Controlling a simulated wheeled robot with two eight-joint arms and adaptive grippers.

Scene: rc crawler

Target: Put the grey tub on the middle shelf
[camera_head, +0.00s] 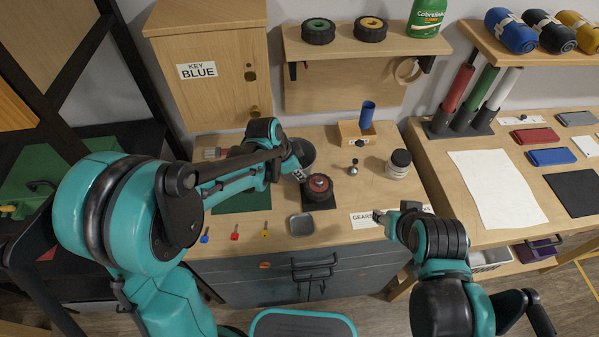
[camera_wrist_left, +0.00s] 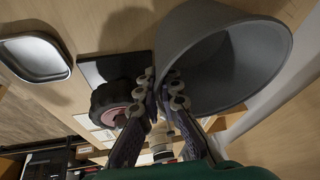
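The grey tub (camera_head: 305,150) is at the back of the wooden bench, partly hidden behind my left gripper (camera_head: 299,175). In the left wrist view the tub (camera_wrist_left: 262,42) shows its open mouth. The fingers of my left gripper (camera_wrist_left: 163,88) are close together across the tub's wall, one inside and one outside. I cannot tell whether the tub's base touches the bench. My right gripper (camera_head: 380,216) is over the bench's front right edge, apart from the tub; its finger opening is too small to judge. A wall shelf (camera_head: 345,47) is above the bench.
A black-and-red wheel (camera_head: 319,186) on a dark pad stands right beside my left gripper. A small grey tray (camera_head: 301,224) lies in front. The wall shelf holds two wheels and a green bottle (camera_head: 428,18). A wooden cabinet (camera_head: 212,75) stands at the back left.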

